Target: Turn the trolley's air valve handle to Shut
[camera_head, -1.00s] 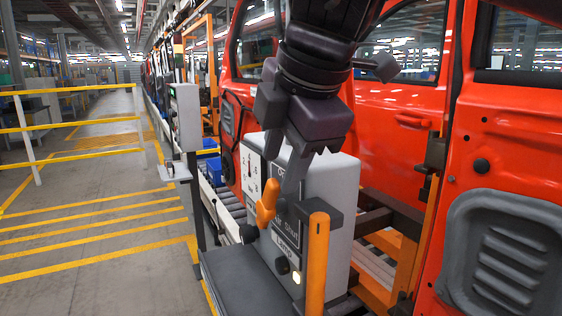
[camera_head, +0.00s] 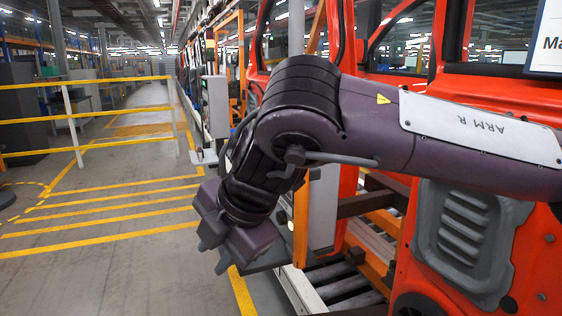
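My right arm crosses the head view from the right, and its gripper (camera_head: 222,256) hangs at the left of the trolley, pointing down. Its fingers are partly turned away, so I cannot tell how far apart they are. The trolley's grey box (camera_head: 324,205) shows only in part behind my arm. The air valve handle and the lettering on the box are hidden behind my arm, so the handle's position cannot be seen. An orange upright post (camera_head: 301,222) stands at the box's front. My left gripper is not in view.
Red car bodies stand along the line, with a door with a grey panel (camera_head: 466,235) at the right. A roller track (camera_head: 335,280) runs below. A grey post box (camera_head: 215,106) and yellow rails (camera_head: 85,115) stand left. The striped aisle floor (camera_head: 110,240) is clear.

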